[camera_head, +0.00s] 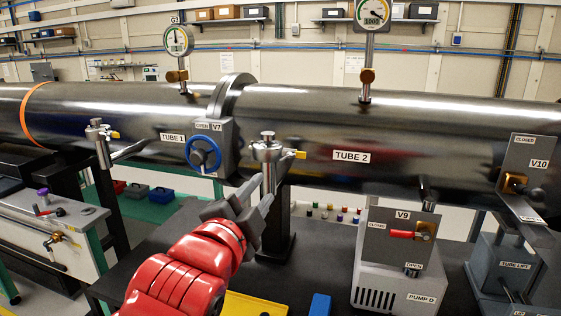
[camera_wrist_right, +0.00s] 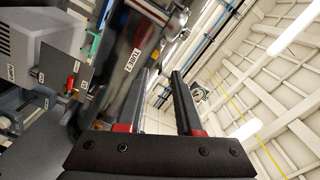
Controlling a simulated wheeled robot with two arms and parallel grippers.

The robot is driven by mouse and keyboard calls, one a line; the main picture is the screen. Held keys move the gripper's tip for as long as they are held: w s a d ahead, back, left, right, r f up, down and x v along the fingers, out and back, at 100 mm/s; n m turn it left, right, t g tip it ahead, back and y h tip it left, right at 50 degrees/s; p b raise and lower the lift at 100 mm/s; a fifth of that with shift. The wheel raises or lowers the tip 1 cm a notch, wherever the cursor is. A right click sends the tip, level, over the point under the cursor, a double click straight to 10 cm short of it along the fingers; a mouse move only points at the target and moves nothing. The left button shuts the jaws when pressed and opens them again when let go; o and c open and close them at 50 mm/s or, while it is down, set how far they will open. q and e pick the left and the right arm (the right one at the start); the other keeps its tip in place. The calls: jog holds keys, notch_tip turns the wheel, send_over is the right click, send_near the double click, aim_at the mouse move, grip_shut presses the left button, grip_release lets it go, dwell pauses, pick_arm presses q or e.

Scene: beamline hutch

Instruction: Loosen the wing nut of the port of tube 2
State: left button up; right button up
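Tube 2 (camera_head: 440,135) is the long dark steel tube on the right of the head view; its label also shows in the right wrist view (camera_wrist_right: 131,66). Its port (camera_head: 268,150) is a metal fitting on the front, left of the label, with a yellow wing nut (camera_head: 300,154) on its right side. My right gripper (camera_head: 252,195) is just below the port, pointing up. In the right wrist view its two fingers (camera_wrist_right: 165,78) stand apart with nothing held between them. Whether a finger touches the port cannot be told. My left gripper is not in view.
The blue handwheel of V7 (camera_head: 204,153) is close to the left. A similar port (camera_head: 98,132) is on tube 1 (camera_head: 120,110). Pump D (camera_head: 395,285) with valve V9 (camera_head: 395,235) stands to the right. A yellow tray (camera_head: 255,304) and a blue block (camera_head: 320,304) lie below.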

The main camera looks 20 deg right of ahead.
aim_at(287, 158)
jog(key=p+x, duration=0.2)
jog(key=x, duration=1)
jog(key=shift+w+d+r, duration=0.1)
jog(key=shift+w+d, duration=0.15)
jog(key=shift+d, duration=0.1)
jog(key=shift+w+d+p, duration=0.3)
jog(key=shift+w+d, duration=0.05)
jog(key=shift+w, duration=0.25)
jog(key=shift+c, duration=0.2)
grip_shut()
